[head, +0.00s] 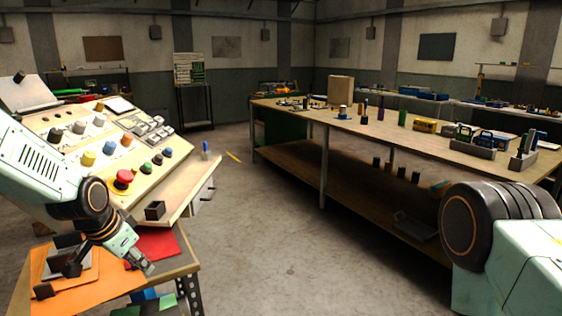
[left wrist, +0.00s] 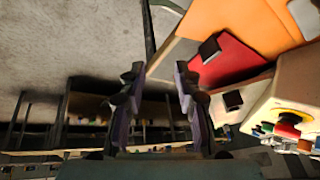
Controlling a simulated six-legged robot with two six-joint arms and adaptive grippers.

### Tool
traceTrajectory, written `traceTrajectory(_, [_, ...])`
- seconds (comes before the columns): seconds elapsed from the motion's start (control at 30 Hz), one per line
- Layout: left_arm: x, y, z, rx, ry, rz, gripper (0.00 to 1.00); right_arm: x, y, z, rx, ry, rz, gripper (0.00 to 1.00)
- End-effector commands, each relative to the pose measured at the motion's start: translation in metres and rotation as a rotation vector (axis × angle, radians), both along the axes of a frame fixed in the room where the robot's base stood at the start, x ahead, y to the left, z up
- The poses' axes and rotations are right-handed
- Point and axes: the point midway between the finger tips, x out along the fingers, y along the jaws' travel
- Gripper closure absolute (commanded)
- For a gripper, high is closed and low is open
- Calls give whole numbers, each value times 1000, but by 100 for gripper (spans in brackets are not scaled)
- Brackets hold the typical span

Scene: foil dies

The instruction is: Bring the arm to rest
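My left arm comes in from the left in the head view and hangs down in front of the control console (head: 178,196). Its gripper (head: 143,265) is over the near edge of the low bench, by the red sheet (head: 160,244). In the left wrist view the two fingers (left wrist: 158,82) stand apart with nothing between them, so the gripper is open and empty. The red sheet (left wrist: 235,60) and a small dark block (left wrist: 210,48) lie to the right of the fingers there. My right arm shows only as a joint and link at the right edge; its gripper is out of view.
The console carries a red stop button (head: 123,179) and several knobs. A small dark box (head: 155,210) sits on its front ledge. An orange sheet (head: 95,280) lies on the low bench. A long wooden table (head: 350,128) with many items stands right. Open floor (head: 265,225) lies between.

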Motion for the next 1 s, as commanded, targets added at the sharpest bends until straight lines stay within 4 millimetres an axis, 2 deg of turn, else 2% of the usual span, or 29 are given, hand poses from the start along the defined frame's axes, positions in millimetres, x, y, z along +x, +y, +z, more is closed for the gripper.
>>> traceTrajectory(0.03, [-8, -10, -19, -27, -5, 42, 68, 0, 0, -2, 0, 0, 0, 43])
traceTrajectory(0.17, [-29, -30, -60, -96, -27, 165, 68, 0, 0, -4, 0, 0, 0, 43])
traceTrajectory(0.27, [-56, -44, -96, -141, -22, 258, 68, 0, 0, -6, 0, 0, 0, 43])
traceTrajectory(0.37, [-91, -56, -132, -174, -6, 351, 68, 0, 0, -8, 0, 0, 0, 43])
traceTrajectory(0.5, [-151, -68, -176, -193, 38, 461, 68, 0, 0, -12, 0, 0, 0, 43])
traceTrajectory(0.57, [-179, -71, -192, -191, 64, 495, 68, 0, 0, -14, 0, 0, 0, 43])
traceTrajectory(0.7, [-248, -76, -222, -162, 146, 544, 68, 0, 0, -17, 0, 0, 0, 43])
traceTrajectory(0.8, [-297, -78, -238, -125, 226, 548, 68, 0, 0, -20, 0, 0, 0, 43])
traceTrajectory(0.9, [-340, -80, -250, -88, 314, 537, 68, 0, 0, -22, 0, 0, 0, 43])
traceTrajectory(1.0, [-372, -82, -260, -61, 384, 522, 68, 0, 0, -23, 0, 0, 0, 43])
